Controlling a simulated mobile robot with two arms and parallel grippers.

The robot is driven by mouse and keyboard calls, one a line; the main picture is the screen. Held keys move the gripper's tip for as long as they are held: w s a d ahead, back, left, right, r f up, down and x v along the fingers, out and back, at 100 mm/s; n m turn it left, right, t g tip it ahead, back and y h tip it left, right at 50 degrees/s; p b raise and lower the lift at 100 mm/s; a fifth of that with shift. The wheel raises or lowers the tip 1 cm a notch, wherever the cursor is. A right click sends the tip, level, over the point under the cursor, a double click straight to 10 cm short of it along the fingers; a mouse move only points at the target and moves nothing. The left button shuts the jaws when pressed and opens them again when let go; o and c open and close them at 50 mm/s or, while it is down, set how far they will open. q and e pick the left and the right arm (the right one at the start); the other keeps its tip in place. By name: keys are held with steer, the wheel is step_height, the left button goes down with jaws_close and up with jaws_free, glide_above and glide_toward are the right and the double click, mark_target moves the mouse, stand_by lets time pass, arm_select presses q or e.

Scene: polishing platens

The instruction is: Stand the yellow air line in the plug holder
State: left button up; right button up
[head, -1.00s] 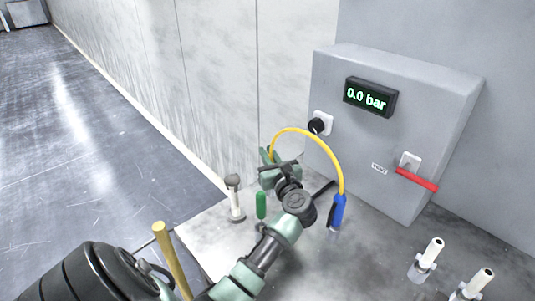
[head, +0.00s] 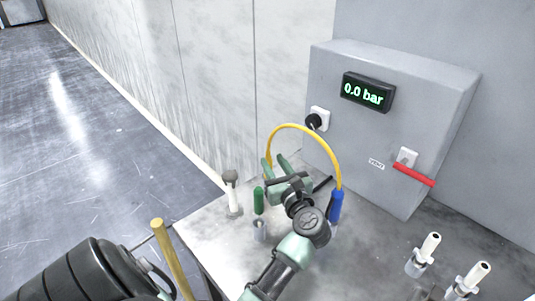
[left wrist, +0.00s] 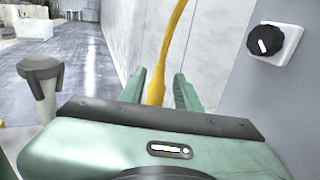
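The yellow air line (head: 305,128) arches over my left gripper (head: 275,160), from the blue plug (head: 336,206) on the right down to the gripper's fingers. The blue plug stands upright on the table. In the left wrist view, the air line (left wrist: 166,62) passes between two green fingers, nearer the left one, with a gap at the right; the gripper is open around it. The line's lower end is hidden there. A green upright grip (head: 258,200) stands left of my left wrist with a metal piece beneath. I cannot tell which fitting is the plug holder. My right gripper is out of view.
A grey box (head: 400,135) with a "0.0 bar" display (head: 368,92), black knob (head: 314,121) and red lever (head: 413,175) stands behind. A mushroom-topped post (head: 232,195) is left of the gripper.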

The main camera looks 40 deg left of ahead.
arm_select(q)
steer(key=shift+b+v, duration=0.3)
steer(key=shift+v, duration=2.05)
